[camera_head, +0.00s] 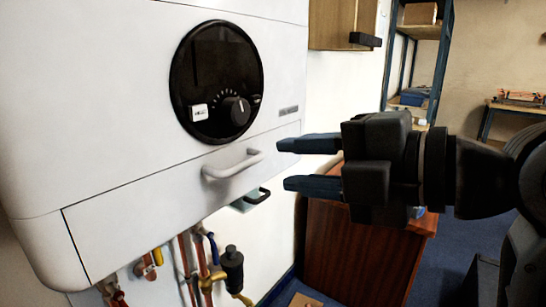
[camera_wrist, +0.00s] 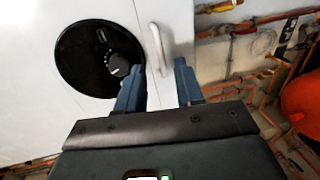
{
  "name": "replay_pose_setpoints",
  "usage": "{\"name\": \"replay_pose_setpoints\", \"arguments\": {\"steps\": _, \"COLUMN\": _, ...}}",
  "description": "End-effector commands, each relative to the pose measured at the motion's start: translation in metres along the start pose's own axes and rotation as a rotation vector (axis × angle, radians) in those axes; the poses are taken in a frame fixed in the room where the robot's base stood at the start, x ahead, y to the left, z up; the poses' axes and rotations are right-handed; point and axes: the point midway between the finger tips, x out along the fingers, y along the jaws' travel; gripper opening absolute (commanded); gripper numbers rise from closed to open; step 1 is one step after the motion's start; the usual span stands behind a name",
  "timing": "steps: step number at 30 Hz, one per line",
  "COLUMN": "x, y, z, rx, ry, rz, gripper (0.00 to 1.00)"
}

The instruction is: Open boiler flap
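The white boiler (camera_head: 100,100) fills the left of the head view, with a round black control panel (camera_head: 215,60) and dial. Its flap (camera_head: 140,220) is the lower front panel and looks shut. A light grey bar handle (camera_head: 232,165) sits on the flap; it also shows in the wrist view (camera_wrist: 160,48). My gripper (camera_head: 310,164) is open and empty, to the right of the handle in the head view, fingers pointing at the boiler. In the wrist view the fingertips (camera_wrist: 157,75) are apart, with the handle ahead of them. I see no contact with the handle.
Copper pipes and valves (camera_head: 195,265) hang below the boiler. A small black handle (camera_head: 257,196) shows under the flap's right end. A wooden cabinet (camera_head: 350,250) stands below my gripper. Shelving (camera_head: 415,60) is at the back. A red tank (camera_wrist: 302,100) shows at the wrist view's right.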

Motion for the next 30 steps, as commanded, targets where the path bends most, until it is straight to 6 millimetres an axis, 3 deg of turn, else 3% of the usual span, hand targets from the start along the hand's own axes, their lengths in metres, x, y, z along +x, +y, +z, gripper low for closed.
{"name": "replay_pose_setpoints", "arguments": {"steps": 10, "x": 0.049, "y": 0.001, "z": -0.001, "rx": 0.002, "ry": 0.001, "rz": -0.001, "gripper": 0.36}}
{"name": "replay_pose_setpoints", "arguments": {"steps": 22, "x": 0.057, "y": -0.001, "z": 0.000, "rx": 0.002, "ry": -0.002, "rz": 0.000, "gripper": 0.36}}
{"name": "replay_pose_setpoints", "arguments": {"steps": 30, "x": 0.057, "y": 0.000, "z": 0.000, "rx": 0.002, "ry": -0.002, "rz": 0.000, "gripper": 0.11}}
